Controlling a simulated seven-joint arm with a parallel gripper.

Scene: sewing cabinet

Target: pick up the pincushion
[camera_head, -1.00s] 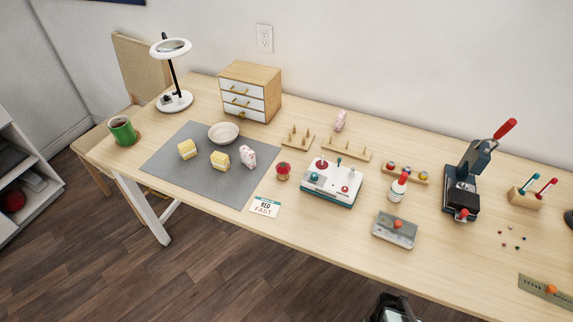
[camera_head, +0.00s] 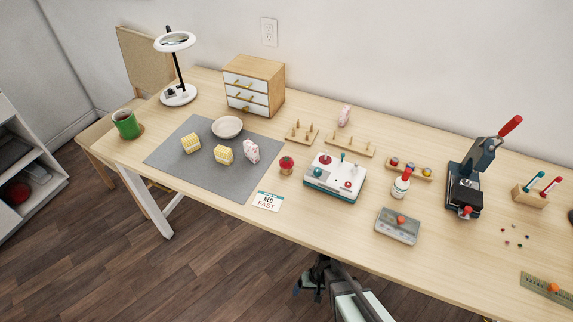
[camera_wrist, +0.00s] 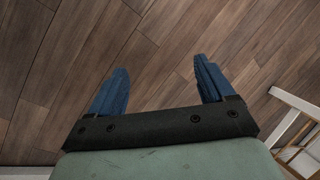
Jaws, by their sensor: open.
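The small round red-topped object (camera_head: 287,165), which looks like the pincushion, stands on the table between the grey mat and the white-and-teal machine. It is small in the head view and does not show in the wrist view. My gripper (camera_head: 309,284) is in front of the table, over the floor and apart from the pincushion. In the wrist view my gripper (camera_wrist: 160,75) has its two blue fingers spread wide, with only wood floor between them.
The grey mat (camera_head: 189,171) holds yellow and pink blocks and a bowl (camera_head: 227,127). A pegged wooden rack (camera_head: 301,138) is behind.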

